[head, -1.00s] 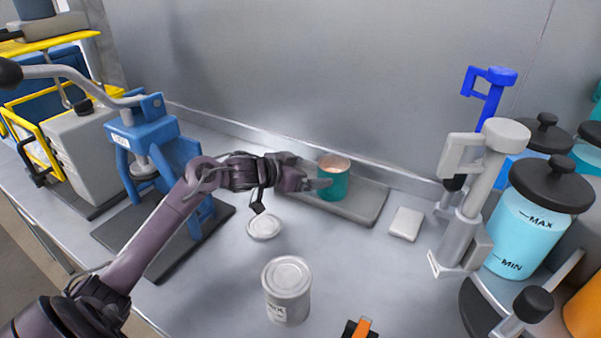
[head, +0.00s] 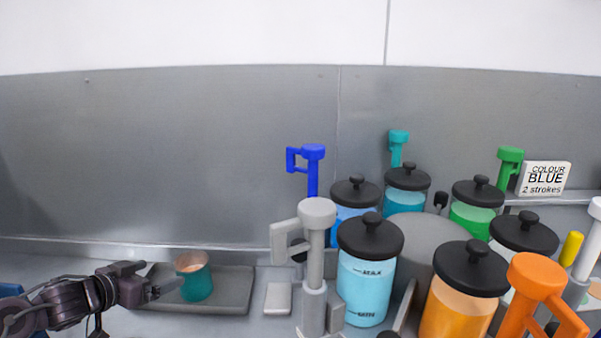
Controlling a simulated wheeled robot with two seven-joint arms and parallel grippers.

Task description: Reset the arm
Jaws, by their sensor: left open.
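My left gripper (head: 160,289) comes in from the left at the lower left of the head view. Its fingertips are beside the left side of a teal cup (head: 197,281) with a light inside. The cup stands upright on a grey tray (head: 232,289). The fingers point toward the cup; whether they touch it is hard to tell. The left gripper is open. My right gripper does not show.
A small pale block (head: 278,298) lies right of the tray. A grey pump (head: 314,265) stands right of it, before several black-lidded jars, such as a light-blue one (head: 366,285) and an orange one (head: 458,310). A sign (head: 544,178) reads "COLOUR BLUE 2 strokes".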

